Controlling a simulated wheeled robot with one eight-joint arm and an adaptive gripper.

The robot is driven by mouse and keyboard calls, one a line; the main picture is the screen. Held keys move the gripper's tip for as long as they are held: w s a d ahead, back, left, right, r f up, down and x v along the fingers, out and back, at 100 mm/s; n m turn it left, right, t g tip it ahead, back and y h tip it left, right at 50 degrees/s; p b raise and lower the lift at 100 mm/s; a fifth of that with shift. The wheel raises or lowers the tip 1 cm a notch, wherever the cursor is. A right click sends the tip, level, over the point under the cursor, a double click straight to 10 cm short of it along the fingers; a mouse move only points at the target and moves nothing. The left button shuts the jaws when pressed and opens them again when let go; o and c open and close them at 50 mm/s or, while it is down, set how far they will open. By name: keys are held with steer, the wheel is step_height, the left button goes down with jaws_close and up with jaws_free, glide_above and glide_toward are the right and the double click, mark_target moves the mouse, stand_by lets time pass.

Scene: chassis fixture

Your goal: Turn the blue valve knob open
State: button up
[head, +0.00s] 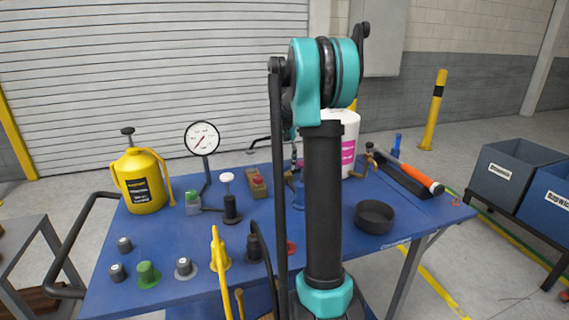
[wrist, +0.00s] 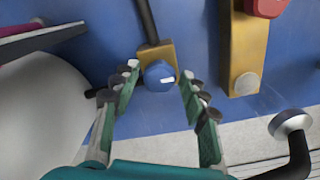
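The blue valve knob (wrist: 160,76) shows in the wrist view, with a white mark on its face. It sits at the end of a brass-coloured body (wrist: 155,52) with a dark rod running up from it. My gripper (wrist: 160,88) is open, with one finger to the left of the knob and one to the right. I see no clear contact; the gap to the knob's depth is hard to judge. In the head view my arm covers most of this area, and I cannot make out the knob or the fingertips there.
A brass block with a red top (wrist: 243,45) stands right of the knob. A white container (wrist: 40,115) is close on the left. A round-ended dark handle (wrist: 288,123) is at lower right. The blue table (head: 180,230) also holds a yellow can (head: 143,185) and gauge (head: 203,138).

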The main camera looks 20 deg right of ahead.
steer(key=c, duration=0.8)
steer(key=shift+n, duration=0.4)
steer(key=n, duration=0.3)
steer(key=shift+n, duration=0.4)
steer(key=n, duration=0.4)
steer(key=shift+d+n, duration=0.1)
steer(key=shift+n, duration=0.2)
steer(key=n, duration=0.8)
steer(key=shift+w+d+n, duration=0.1)
steer(key=shift+n, duration=0.2)
